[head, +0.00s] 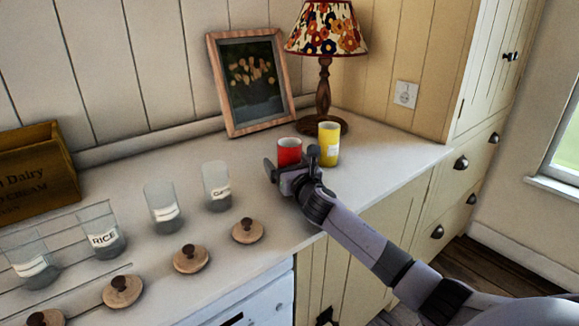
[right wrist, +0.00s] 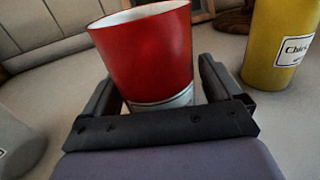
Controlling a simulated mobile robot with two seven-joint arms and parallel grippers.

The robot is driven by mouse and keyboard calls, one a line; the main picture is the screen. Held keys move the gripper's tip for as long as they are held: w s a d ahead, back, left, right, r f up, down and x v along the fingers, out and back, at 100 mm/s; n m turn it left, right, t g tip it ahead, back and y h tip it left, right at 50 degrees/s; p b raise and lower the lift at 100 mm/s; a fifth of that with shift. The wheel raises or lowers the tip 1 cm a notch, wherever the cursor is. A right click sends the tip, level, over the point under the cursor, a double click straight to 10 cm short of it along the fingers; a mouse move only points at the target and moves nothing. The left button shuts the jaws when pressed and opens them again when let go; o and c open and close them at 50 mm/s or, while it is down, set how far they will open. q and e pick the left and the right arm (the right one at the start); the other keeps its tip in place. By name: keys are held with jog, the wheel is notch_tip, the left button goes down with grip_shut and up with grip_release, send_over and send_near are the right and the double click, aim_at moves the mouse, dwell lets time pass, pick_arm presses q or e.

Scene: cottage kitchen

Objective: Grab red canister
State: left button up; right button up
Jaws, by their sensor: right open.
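The red canister (head: 289,149) stands upright on the white counter, left of the yellow canister. My right gripper (head: 292,168) is at it, in front of its lower part in the head view. In the right wrist view the red canister (right wrist: 150,52) rises between the two open fingers of the gripper (right wrist: 160,95), one finger on each side. Its top is open, and its lower part with a white label is partly hidden by the gripper. I cannot tell whether a finger touches it. My left gripper is not in view.
A yellow canister (head: 329,144) stands close on the right, also in the right wrist view (right wrist: 280,45). A lamp (head: 324,80) and a picture frame (head: 250,85) are behind. Glass jars (head: 217,187) and wooden lids (head: 190,259) are left. The counter's front edge is near my arm.

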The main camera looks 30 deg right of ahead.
jog(key=shift+w, duration=0.15)
jog(key=c, duration=1.2)
jog(key=shift+o, duration=0.2)
